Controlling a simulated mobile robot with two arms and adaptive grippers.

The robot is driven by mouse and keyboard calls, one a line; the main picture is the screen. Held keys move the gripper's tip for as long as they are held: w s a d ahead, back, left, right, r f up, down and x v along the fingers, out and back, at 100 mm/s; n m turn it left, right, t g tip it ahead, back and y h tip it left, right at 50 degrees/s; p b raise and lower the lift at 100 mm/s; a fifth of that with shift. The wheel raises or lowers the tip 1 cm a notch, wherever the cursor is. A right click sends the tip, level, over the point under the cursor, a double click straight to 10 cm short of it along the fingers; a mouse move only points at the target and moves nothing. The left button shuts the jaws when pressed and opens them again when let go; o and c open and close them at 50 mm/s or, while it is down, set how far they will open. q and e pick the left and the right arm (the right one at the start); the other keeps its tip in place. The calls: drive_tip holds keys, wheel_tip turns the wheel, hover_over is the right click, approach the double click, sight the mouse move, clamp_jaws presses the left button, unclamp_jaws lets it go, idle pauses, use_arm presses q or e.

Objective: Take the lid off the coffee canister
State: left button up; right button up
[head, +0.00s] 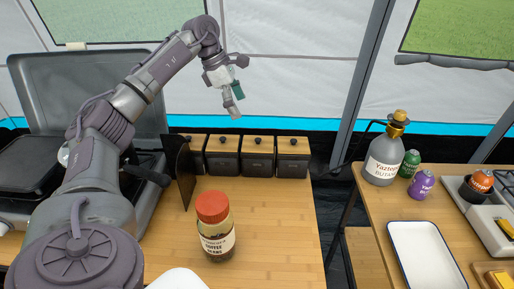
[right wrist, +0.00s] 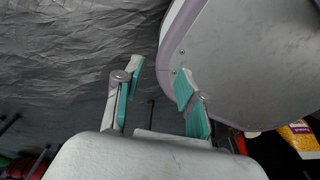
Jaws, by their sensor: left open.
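The coffee canister (head: 216,242) is a clear jar with a label reading coffee beans. It stands upright on the wooden table in the head view. Its orange-red lid (head: 213,207) sits on top of it. My left gripper (head: 238,84) is open and empty, raised well above and behind the canister. My right gripper (right wrist: 157,88) shows only in the right wrist view, its two teal-padded fingers apart with nothing between them. The canister is not in that view.
Several dark boxes with wooden tops (head: 258,155) line the table's back edge, beside an upright dark panel (head: 180,170). A gas stove stands at the left. The right table holds a butane bottle (head: 384,160), small cans and a white tray (head: 425,262). Table right of the canister is clear.

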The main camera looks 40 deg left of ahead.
sight(256, 139)
use_arm(q)
drive_tip(key=x, duration=0.7)
drive_tip(key=shift+s+d, duration=0.2)
drive_tip(key=shift+s, duration=0.05)
drive_tip(key=shift+w+d+f, duration=0.1)
drive_tip(key=shift+f, duration=0.25)
drive_tip(key=shift+w+d+f+p, duration=0.1)
drive_tip(key=shift+d+f+p, duration=0.1)
drive_tip(key=shift+f+p, duration=0.2)
drive_tip(key=x, duration=0.3)
drive_tip(key=shift+w+d+f+p, duration=0.15)
drive_tip(key=shift+f+p, duration=0.1)
drive_tip(key=shift+p, duration=0.15)
drive_tip(key=shift+d+f, duration=0.1)
drive_tip(key=shift+f, duration=0.35)
use_arm(e)
drive_tip(key=shift+s+d+r, duration=0.5)
drive_tip(key=shift+s+r, duration=0.2)
drive_tip(key=shift+s, duration=0.15)
drive_tip(key=shift+d, duration=0.1)
